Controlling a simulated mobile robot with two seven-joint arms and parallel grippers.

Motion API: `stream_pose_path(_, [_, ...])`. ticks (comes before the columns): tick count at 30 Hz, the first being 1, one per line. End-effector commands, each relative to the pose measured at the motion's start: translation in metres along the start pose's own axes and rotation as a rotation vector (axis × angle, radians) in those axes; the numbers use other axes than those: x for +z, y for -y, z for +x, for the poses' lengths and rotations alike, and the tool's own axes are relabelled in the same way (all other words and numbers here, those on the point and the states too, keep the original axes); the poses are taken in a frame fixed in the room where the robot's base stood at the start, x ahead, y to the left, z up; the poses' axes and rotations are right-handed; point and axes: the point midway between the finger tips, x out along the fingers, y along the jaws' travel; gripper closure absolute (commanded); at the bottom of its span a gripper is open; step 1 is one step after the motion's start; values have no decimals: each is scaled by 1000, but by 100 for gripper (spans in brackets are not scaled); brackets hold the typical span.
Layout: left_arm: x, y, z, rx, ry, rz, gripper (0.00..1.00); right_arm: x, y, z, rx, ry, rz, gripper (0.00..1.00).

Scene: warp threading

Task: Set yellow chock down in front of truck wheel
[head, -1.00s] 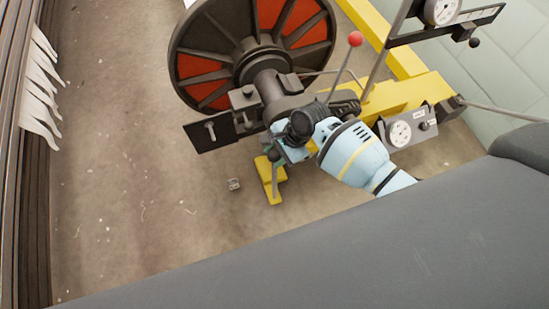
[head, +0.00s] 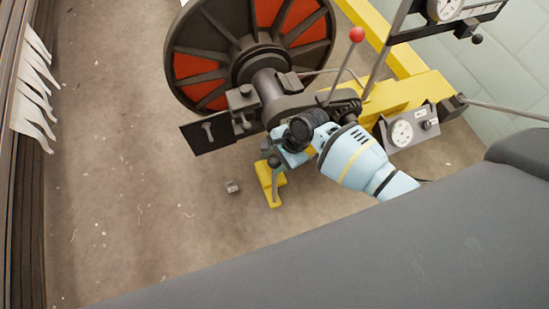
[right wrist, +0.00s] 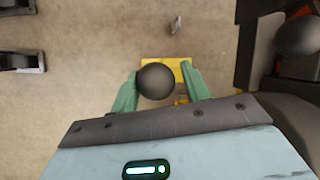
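The yellow chock (head: 275,198) appears as a low yellow piece on the floor below the machine, partly covered by my right gripper (head: 276,168). In the right wrist view, yellow (right wrist: 170,66) shows just beyond my right gripper's green fingers (right wrist: 160,80). The fingers are apart, with a dark round knob (right wrist: 155,81) between them and a gap on its right side. I cannot tell whether the knob belongs to the chock. No truck wheel is clearly recognizable. My left gripper is not in view.
A large reel with red panels (head: 205,92) and a yellow frame (head: 405,92) stand behind my right arm. A red-knobbed lever (head: 357,35) and a gauge box (head: 408,132) are close by. A small metal piece (head: 232,187) lies left of the chock. Floor at left is clear.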

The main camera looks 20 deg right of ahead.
Motion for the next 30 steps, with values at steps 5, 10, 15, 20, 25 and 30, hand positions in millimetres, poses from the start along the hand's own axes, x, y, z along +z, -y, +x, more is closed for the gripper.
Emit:
stream_pose_path(5, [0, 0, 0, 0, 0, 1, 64, 0, 1, 0, -1, 1, 0, 41])
stream_pose_path(10, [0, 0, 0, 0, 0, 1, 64, 0, 1, 0, -1, 1, 0, 41])
stream_pose_path(15, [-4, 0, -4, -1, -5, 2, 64, 1, 2, -11, -4, 0, 0, 41])
stream_pose_path(20, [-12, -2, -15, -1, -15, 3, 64, 1, 2, -40, -5, -1, -1, 41])
stream_pose_path(25, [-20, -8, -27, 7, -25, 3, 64, 1, 2, -74, -6, 0, -1, 41])
stream_pose_path(30, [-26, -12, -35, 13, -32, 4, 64, 1, 2, -102, -3, 0, -1, 41])
